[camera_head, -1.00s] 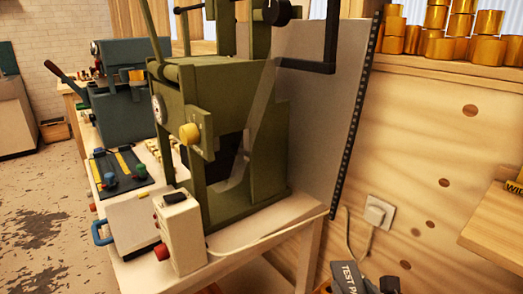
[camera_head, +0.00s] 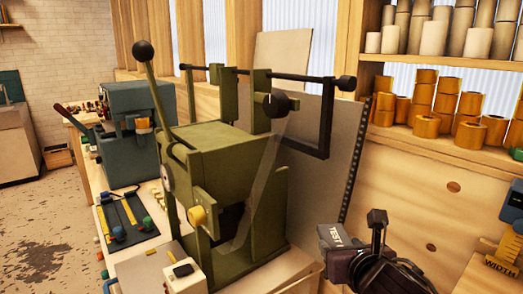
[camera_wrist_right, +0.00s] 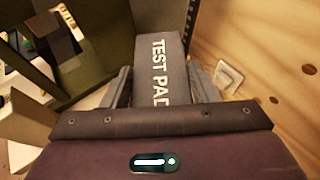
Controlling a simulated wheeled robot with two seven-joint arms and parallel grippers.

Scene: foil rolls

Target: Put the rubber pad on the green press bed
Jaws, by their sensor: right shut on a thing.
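The rubber pad (camera_head: 330,236) is a grey block lettered TEST. My right gripper (camera_head: 347,254) is shut on it and holds it in the air, to the right of the green press (camera_head: 222,150). In the right wrist view the pad (camera_wrist_right: 159,62) reads TEST PAD and sits between the two fingers (camera_wrist_right: 160,88). The press has a tall lever, a yellow knob and a dark opening in its front. Its bed is not clearly seen; the frame and a clear sheet cover it. Part of the press (camera_wrist_right: 70,45) shows at the left of the wrist view. My left gripper is not in view.
A grey panel (camera_head: 345,150) with a perforated edge stands behind the press. A control box (camera_head: 183,276) is in front of it. A blue-grey machine (camera_head: 133,120) is to the left. Gold rolls (camera_head: 447,103) fill a shelf at upper right.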

